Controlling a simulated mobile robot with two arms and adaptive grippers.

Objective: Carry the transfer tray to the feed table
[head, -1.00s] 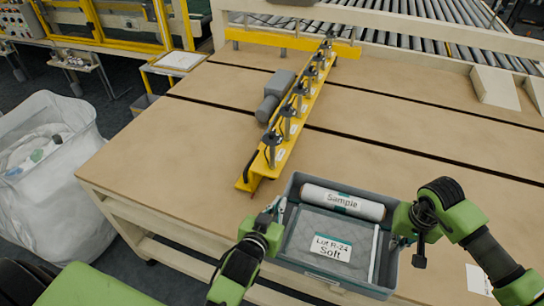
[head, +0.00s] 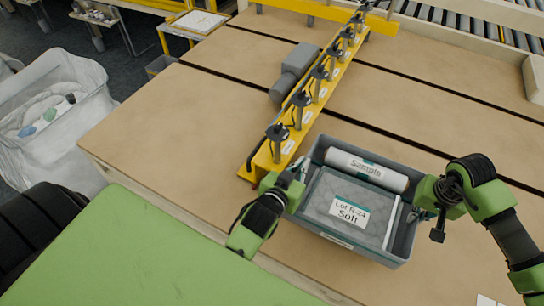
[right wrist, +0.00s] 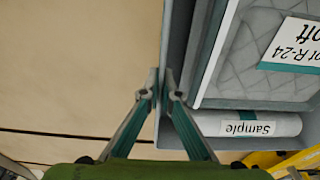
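The grey transfer tray (head: 322,147) is held level between my two grippers over the front part of the tan-topped feed table (head: 185,125). It holds a white roll labelled "Sample" (head: 367,168) and a grey quilted pack labelled "Lot R-24 Soft" (head: 378,222). My left gripper (head: 297,172) is shut on the tray's left wall. My right gripper (head: 422,208) is shut on its right wall. The right wrist view shows the right fingers (right wrist: 162,82) on either side of the tray wall (right wrist: 178,45). I cannot tell whether the tray's underside touches the tabletop.
A yellow rail with black clamps (head: 312,90) and a grey motor (head: 296,68) runs across the table just beyond the tray's left side. A roller conveyor (head: 480,30) lies behind. A white bag bin (head: 55,115) stands on the left. Tabletop right of the rail is mostly clear.

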